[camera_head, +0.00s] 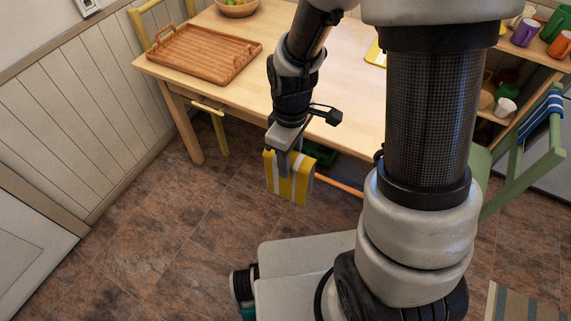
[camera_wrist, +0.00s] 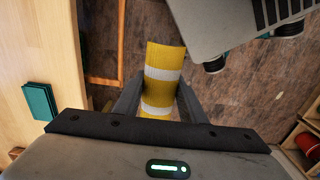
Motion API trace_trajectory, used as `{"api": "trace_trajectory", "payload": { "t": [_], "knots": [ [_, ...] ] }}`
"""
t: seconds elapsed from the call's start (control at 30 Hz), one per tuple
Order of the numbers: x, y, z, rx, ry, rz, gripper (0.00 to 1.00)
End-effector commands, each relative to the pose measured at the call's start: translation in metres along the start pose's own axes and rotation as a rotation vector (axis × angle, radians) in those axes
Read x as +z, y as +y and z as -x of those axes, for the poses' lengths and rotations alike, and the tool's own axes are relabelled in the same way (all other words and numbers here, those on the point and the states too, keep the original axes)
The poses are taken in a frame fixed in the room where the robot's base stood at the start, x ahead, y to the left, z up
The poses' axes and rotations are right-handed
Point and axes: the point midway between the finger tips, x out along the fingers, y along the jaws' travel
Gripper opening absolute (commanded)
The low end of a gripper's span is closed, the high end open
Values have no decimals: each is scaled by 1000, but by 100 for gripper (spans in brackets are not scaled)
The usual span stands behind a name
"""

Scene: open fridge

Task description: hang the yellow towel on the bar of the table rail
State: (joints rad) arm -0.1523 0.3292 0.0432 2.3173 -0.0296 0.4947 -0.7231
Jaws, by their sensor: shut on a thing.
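The yellow towel (camera_head: 297,184) with white stripes hangs folded from my gripper (camera_head: 284,160) in the head view, above the floor and in front of the table (camera_head: 240,88). In the wrist view the towel (camera_wrist: 165,62) is between the two fingers of my gripper (camera_wrist: 158,92), which is shut on it. A light wooden bar (camera_head: 207,106) shows below the table's front edge, left of my gripper; it looks like the table rail. My arm hides part of this edge. The towel appears apart from the bar.
A yellow chair (camera_head: 147,30) is at the back left, a green chair (camera_head: 520,165) at the right. A shelf (camera_head: 546,55) holds cups. Floor is free at the left.

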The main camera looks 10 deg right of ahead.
Motion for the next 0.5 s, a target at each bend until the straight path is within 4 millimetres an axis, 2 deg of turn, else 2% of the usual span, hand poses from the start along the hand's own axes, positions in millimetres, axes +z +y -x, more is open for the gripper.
{"api": "trace_trajectory", "payload": {
  "t": [0.5],
  "knots": [
    [0, 42, 0, -1, 0, -3, 14]
  ]
}}
